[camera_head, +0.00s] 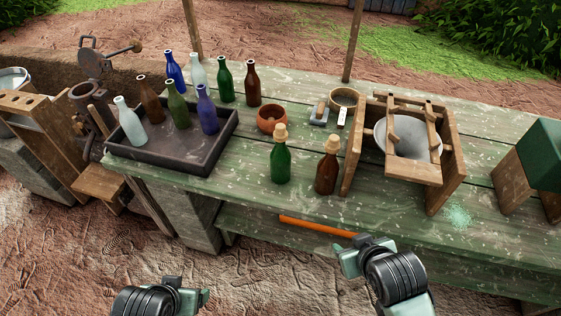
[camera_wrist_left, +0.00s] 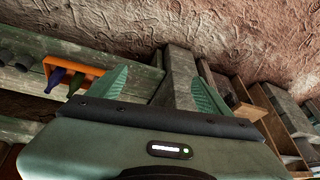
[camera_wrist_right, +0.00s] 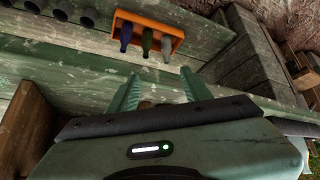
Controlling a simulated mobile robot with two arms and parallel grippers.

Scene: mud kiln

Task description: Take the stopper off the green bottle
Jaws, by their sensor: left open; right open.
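The green bottle (camera_head: 281,164) stands upright near the table's front edge, left of a brown stoppered bottle. Its pale tan stopper (camera_head: 281,132) sits in its neck. My right gripper (camera_head: 345,256) is in front of the table, below and right of the green bottle, apart from it. It is open and empty; its two fingers also show in the right wrist view (camera_wrist_right: 162,90). My left gripper (camera_head: 200,298) is low at the picture's bottom, left of the green bottle. Its fingers stand apart with nothing between them in the left wrist view (camera_wrist_left: 160,90).
A stoppered brown bottle (camera_head: 327,174) stands close right of the green one. A dark tray (camera_head: 210,160) with several bottles is at left, a clay bowl (camera_head: 271,120) behind, a wooden frame (camera_head: 452,160) at right. An orange rack (camera_wrist_right: 150,28) with bottles is below the tabletop.

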